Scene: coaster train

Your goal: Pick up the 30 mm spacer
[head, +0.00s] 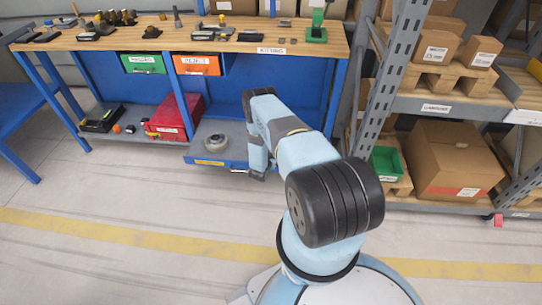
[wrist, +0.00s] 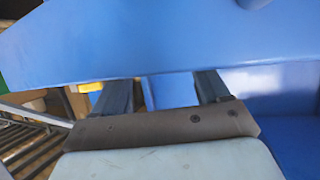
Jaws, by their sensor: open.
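I cannot pick out the 30 mm spacer for certain in either view. In the head view a grey round ring-like part (head: 215,142) lies in a low blue tray or drawer (head: 206,159) under the workbench; I cannot tell if it is the spacer. Several small parts stand on the bench top, too small to name. In the wrist view my gripper (wrist: 163,88) is open, with its two dark fingers apart and nothing seen between them. A blue surface fills the view ahead of the fingers. In the head view my arm reaches towards the bench front and its end points down, partly hidden.
The wooden workbench (head: 230,42) has a green drawer (head: 143,64) and an orange drawer (head: 197,65). A red box (head: 174,117) sits on the lower shelf. Racking with cartons (head: 455,163) and a green bin (head: 386,163) stands right.

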